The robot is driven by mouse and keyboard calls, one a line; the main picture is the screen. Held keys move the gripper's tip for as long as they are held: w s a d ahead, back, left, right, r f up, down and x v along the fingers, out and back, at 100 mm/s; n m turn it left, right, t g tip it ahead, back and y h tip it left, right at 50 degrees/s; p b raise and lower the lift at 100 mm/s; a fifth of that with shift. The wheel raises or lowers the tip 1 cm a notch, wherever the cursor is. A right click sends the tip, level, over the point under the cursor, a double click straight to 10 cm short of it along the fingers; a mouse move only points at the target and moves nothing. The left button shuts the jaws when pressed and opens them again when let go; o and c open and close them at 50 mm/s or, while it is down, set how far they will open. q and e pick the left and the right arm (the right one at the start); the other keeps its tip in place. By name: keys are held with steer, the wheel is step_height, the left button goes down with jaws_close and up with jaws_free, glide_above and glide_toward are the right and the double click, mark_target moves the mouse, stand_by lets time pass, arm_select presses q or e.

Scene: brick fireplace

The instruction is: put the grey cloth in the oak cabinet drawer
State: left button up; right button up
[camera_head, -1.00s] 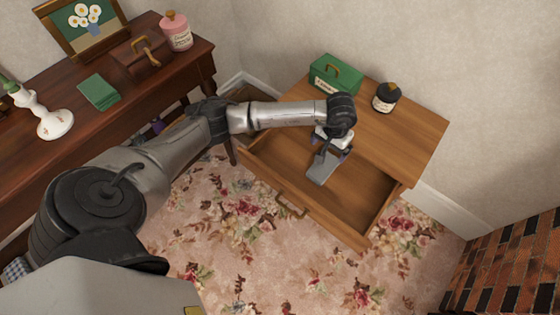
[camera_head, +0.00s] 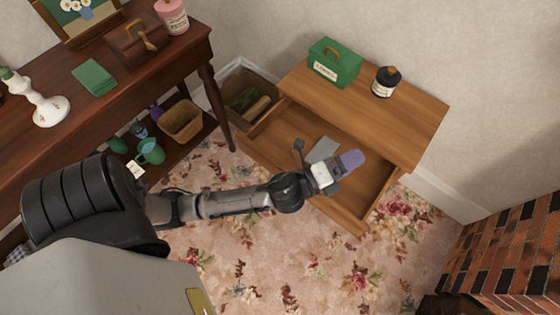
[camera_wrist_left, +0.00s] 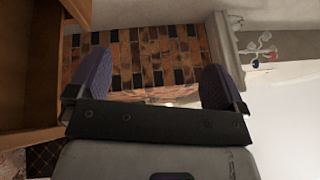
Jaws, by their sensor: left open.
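The grey cloth (camera_head: 323,149) is a small flat grey piece. It lies inside the open drawer (camera_head: 274,139) of the oak cabinet (camera_head: 415,128), on the drawer floor, partly covered by my left gripper. My left gripper (camera_head: 350,161) is above the front part of the drawer, tilted over toward the right, with a purple finger showing. In the left wrist view its two purple fingers (camera_wrist_left: 157,78) are spread apart with nothing between them. My right gripper is not in view.
A green box (camera_head: 334,63) and a dark jar (camera_head: 386,82) stand on the cabinet top. A dark wooden side table (camera_head: 130,75) is at the left, with a basket (camera_head: 182,120) on its lower shelf. A brick fireplace (camera_head: 510,250) is at the right; flowered carpet lies in front.

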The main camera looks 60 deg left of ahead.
arm_select(q)
steer(key=s+a+f+n+g+y, duration=0.45)
steer(key=s+f+n+g, duration=0.45)
steer(key=n, duration=0.4)
steer(key=s+f+n+g+h, duration=0.1)
steer(key=s+f+n+g, duration=0.2)
steer(key=s, duration=0.4)
steer(key=s+d+f+n+g+h, duration=0.1)
steer(key=s+f+n+g, duration=0.2)
steer(key=s, duration=0.5)
steer(key=shift+f+n+g, duration=0.15)
steer(key=shift+n+g, duration=0.15)
steer(key=shift+n, duration=0.1)
steer(key=shift+w+d, duration=0.1)
steer(key=shift+w, duration=0.05)
